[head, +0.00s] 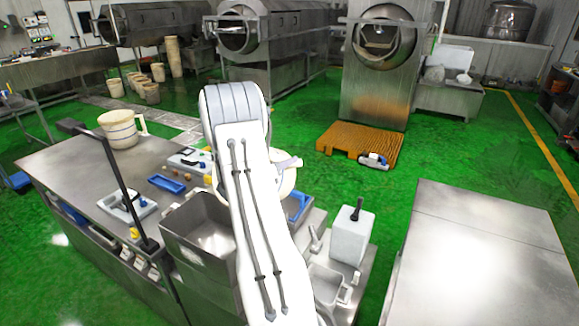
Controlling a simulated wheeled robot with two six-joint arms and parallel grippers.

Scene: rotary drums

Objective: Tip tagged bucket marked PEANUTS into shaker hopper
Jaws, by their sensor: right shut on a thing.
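A cream bucket (287,183) is mostly hidden behind my white right arm; only its right side shows. My right gripper (289,162) is shut at this bucket's rim, largely covered by the arm. Another cream bucket (119,130) with a bluish band and a side handle stands upright on the steel table at left. I cannot read PEANUTS or any tag on either bucket. An open steel hopper (200,228), possibly the shaker's, is just left of my arm, with its inside partly visible. My left gripper is not in view.
A white canister (351,235) stands right of my arm. A bare steel table (485,255) is at right.

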